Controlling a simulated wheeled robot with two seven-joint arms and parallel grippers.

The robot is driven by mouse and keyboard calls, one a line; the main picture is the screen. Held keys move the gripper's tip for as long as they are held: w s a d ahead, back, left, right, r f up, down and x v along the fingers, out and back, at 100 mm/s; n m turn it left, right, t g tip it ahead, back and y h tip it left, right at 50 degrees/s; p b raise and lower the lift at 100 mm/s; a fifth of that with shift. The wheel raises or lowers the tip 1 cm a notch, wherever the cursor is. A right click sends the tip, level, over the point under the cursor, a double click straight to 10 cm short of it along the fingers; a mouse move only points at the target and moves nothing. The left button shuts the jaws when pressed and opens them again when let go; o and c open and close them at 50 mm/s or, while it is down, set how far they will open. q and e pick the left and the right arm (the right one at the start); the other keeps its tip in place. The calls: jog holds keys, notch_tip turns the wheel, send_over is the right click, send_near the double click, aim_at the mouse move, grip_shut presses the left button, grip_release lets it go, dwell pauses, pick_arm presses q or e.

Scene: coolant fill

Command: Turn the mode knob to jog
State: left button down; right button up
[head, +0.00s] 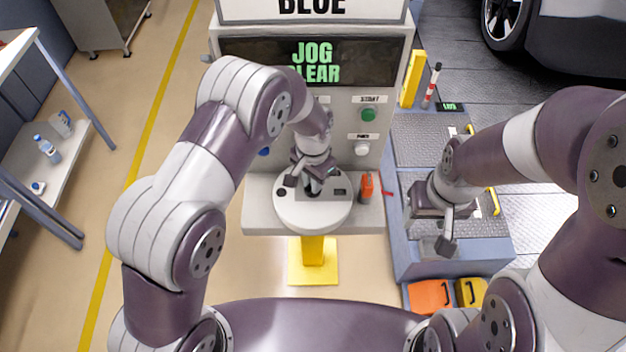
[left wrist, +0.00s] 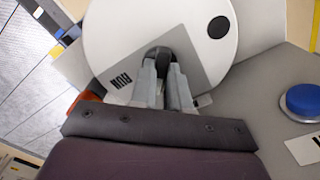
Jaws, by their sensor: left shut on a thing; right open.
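The mode knob (left wrist: 160,53) is a small dark knob on a round white dial (left wrist: 110,32) with a grey label plate reading RUN. My left gripper (left wrist: 163,75) is shut on the knob from above. In the head view, my left gripper (head: 313,180) is over the round dial (head: 315,217) on the console shelf, and its fingers hide most of the knob. The console screen (head: 350,62) shows JOG in green, with a partly covered word like CLEAR below. My right gripper (head: 440,228) is open and empty above the blue-grey platform.
A green START button (head: 368,114) and a white button (head: 362,149) are on the console face. A blue button (left wrist: 308,102) is near the dial. An orange object (head: 367,186) stands on the shelf's right. A car (head: 560,40) is at right; a shelf with bottles (head: 46,148) at left.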

pick_arm(q)
jog(key=shift+w+r+m, duration=0.1)
jog(key=shift+m, duration=0.2)
jog(key=c, duration=1.1)
grip_release()
jog(key=shift+r, duration=0.15)
notch_tip(320, 180, up, 12)
jog(key=b, duration=0.3)
jog(key=shift+r, duration=0.15)
